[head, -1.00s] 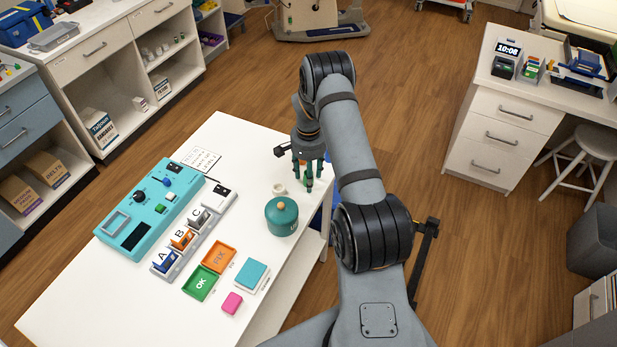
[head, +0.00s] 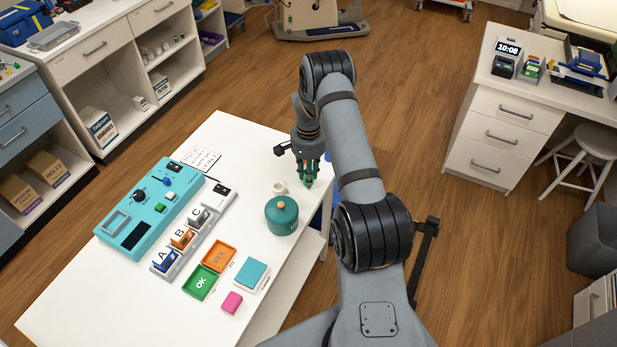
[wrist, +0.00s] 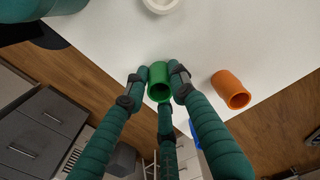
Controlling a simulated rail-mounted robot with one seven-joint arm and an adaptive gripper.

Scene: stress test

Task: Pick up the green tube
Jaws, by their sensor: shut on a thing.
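The green tube (wrist: 159,83) is a short hollow cylinder, seen from above with its open end up in the wrist view. My gripper (wrist: 160,88) has teal ribbed fingers, which close around the tube and touch its sides. In the head view my gripper (head: 307,181) is low at the far right edge of the white table, and its fingers hide most of the tube. I cannot tell whether the tube still touches the table.
An orange tube (wrist: 232,89) is on the table right of the green one in the wrist view. A teal lidded pot (head: 281,216) and a small white ring (head: 279,188) stand near my gripper. A teal panel (head: 150,210) and trays fill the table's left. The table edge is close.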

